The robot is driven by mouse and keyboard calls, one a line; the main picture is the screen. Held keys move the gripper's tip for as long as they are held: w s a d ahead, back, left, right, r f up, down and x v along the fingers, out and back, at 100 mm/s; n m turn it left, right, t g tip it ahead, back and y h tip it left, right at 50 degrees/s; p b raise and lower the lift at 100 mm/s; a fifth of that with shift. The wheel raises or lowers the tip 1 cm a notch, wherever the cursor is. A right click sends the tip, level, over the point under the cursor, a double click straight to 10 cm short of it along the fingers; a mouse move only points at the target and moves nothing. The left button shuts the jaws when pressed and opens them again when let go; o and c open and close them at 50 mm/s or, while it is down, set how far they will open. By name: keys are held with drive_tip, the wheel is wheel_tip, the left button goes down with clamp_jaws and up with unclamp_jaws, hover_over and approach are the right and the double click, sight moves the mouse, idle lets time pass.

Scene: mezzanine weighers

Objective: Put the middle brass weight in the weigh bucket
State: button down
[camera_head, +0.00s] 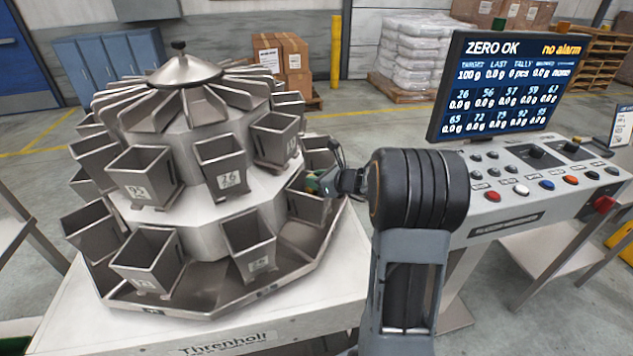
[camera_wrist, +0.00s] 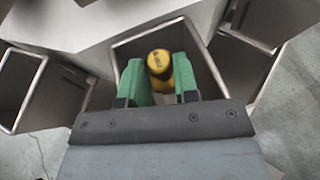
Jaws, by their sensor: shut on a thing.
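My gripper (camera_head: 316,183) is at the right side of the multihead weigher, over a grey metal weigh bucket (camera_head: 308,207) of the lower ring. In the wrist view my gripper (camera_wrist: 159,66) has its two green fingers shut on a yellow brass weight (camera_wrist: 160,66) with a dark marking on its top. The weight lies over the open mouth of a square metal bucket (camera_wrist: 128,42), inside its rim outline. How deep it hangs I cannot tell. In the head view the weight is mostly hidden by the fingers.
Other buckets stand close by, one at left (camera_wrist: 22,92) and one at right (camera_wrist: 240,60) in the wrist view. The weigher's cone (camera_head: 185,72) rises at left. A control console (camera_head: 530,185) with a screen (camera_head: 500,85) reading "ZERO OK" stands at right.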

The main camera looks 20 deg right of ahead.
drive_tip(key=shift+f, duration=0.1)
drive_tip(key=shift+f+b, duration=0.5)
drive_tip(key=shift+f, duration=0.05)
drive_tip(key=shift+s, duration=0.1)
drive_tip(key=c, duration=0.9)
unclamp_jaws()
drive_tip(key=shift+f, duration=0.15)
